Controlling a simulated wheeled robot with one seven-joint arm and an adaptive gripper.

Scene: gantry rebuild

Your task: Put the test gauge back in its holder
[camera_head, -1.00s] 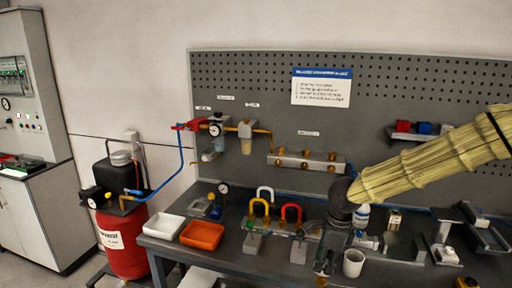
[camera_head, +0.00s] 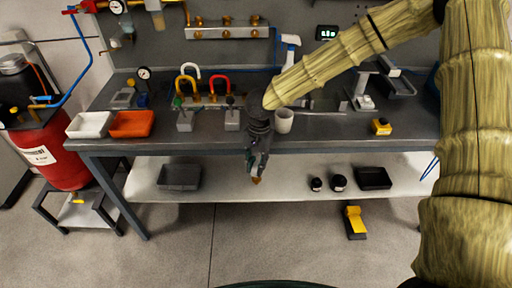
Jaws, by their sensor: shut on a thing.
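My gripper (camera_head: 257,172) points down in front of the bench's front edge, with the lower shelf behind it in the picture. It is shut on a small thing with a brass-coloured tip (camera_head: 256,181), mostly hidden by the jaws. I cannot tell from this view whether that is the test gauge. A round dial gauge (camera_head: 143,73) stands at the back left of the bench, near a small grey stand (camera_head: 123,98). I cannot make out for sure which piece is the gauge's holder.
White (camera_head: 90,125) and orange (camera_head: 132,124) trays sit at the bench's left end. Coloured padlocks (camera_head: 218,84), a white cup (camera_head: 284,121) and a spray bottle (camera_head: 290,50) stand near the arm. Dark bins (camera_head: 180,177) sit on the lower shelf. A red tank (camera_head: 50,150) stands left.

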